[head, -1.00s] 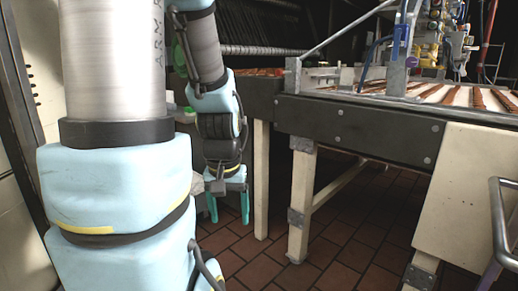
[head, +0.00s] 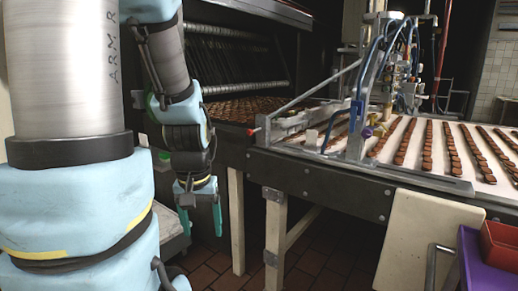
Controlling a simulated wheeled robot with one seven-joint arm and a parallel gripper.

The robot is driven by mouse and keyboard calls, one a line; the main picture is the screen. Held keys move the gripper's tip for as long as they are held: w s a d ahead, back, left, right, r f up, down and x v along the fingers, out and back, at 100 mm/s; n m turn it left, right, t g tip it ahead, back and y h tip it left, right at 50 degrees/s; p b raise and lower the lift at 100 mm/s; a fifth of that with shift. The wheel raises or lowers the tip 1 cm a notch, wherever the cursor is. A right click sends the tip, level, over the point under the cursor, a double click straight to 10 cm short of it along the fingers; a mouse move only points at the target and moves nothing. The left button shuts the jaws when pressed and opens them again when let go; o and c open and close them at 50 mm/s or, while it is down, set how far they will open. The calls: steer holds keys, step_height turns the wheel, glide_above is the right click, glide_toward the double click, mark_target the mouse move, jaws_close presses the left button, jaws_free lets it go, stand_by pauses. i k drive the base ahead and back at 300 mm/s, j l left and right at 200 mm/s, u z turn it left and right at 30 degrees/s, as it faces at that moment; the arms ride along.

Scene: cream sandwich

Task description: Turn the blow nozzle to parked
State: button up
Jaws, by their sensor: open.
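My gripper (head: 200,218) hangs fingers-down at the left of the head view, below my arm. Its two teal fingers are apart with nothing between them. It is in front of the dark machine side, left of the conveyor table (head: 335,184) and below its top. A metal gantry with blue hoses (head: 362,105) stands over the conveyor, well up and right of my gripper. I cannot tell which of its small fittings is the blow nozzle, or how the nozzle is turned.
Rows of brown biscuits (head: 428,150) lie on the white belt. More biscuits (head: 240,108) lie at the dark machine on the left. A red crate (head: 500,243) and a purple surface (head: 482,268) are at the lower right, beside a metal rail (head: 432,262). Tiled floor shows below.

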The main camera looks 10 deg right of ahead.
mark_target(371, 122)
steer(key=i+z, duration=0.25)
steer(key=i, duration=0.25)
steer(key=i+j+z, duration=0.2)
steer(key=i, duration=0.35)
steer(key=l, duration=0.1)
